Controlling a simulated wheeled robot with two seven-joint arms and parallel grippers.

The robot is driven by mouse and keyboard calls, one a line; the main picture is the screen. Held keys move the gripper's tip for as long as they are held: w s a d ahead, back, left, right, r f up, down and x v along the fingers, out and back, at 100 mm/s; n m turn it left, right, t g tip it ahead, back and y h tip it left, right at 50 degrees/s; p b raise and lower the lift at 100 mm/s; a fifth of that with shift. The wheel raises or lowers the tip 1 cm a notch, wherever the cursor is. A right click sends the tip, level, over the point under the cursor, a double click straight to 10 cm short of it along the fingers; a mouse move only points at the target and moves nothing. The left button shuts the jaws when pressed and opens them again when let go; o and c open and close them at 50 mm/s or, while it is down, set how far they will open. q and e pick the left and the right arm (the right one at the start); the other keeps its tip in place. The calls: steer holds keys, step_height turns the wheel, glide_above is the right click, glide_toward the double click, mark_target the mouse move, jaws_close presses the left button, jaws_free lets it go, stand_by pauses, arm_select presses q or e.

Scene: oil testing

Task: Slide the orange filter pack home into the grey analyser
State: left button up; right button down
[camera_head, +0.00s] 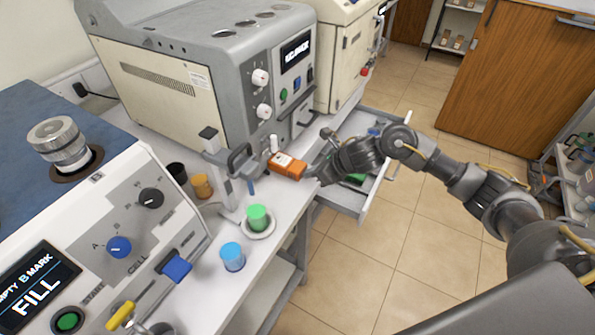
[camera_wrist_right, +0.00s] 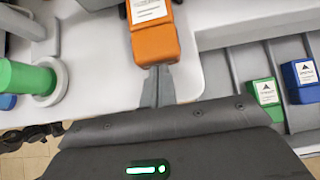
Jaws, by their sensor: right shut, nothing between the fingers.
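The orange filter pack (camera_head: 287,165) with a white label lies at the bench's right edge, in front of the grey analyser (camera_head: 222,62). It also shows in the right wrist view (camera_wrist_right: 156,42), its far end cut off by the top edge. My right gripper (camera_head: 314,172) is at the pack's near end. In the right wrist view its fingers (camera_wrist_right: 158,78) are shut together and empty, their tips at or very near the pack's end face. I cannot tell whether they touch. How far the pack sits in any opening is not clear. My left gripper is not in view.
An open drawer (camera_head: 347,205) below right holds green (camera_wrist_right: 266,92) and blue (camera_wrist_right: 302,80) packs. A grey stand (camera_head: 222,170), a green cup (camera_head: 257,218) on a white dish and a blue cup (camera_head: 232,257) stand left of the pack. A control machine (camera_head: 150,225) fills the left.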

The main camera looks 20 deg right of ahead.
mark_target(294, 165)
steer(key=shift+w+a, duration=0.3)
steer(key=shift+w, duration=0.05)
steer(key=shift+w+a+f+b, duration=0.15)
steer(key=shift+w+a+b, duration=1.15)
steer(key=shift+w+a, duration=0.55)
steer(key=shift+s+d+r+p, duration=0.55)
steer(key=shift+s+d+r, duration=0.05)
steer(key=shift+s+d, duration=0.2)
steer(key=shift+s+d+r+p, duration=0.6)
steer(key=shift+s+d, duration=0.1)
steer(key=shift+d, duration=0.1)
steer(key=shift+s+d+r+p, duration=0.3)
steer(key=shift+s+d+r, duration=0.15)
steer(key=shift+s+d, duration=0.25)
steer(key=shift+s+d+r+p, duration=0.25)
steer(key=shift+s+d+r, duration=0.2)
steer(key=shift+s, duration=0.3)
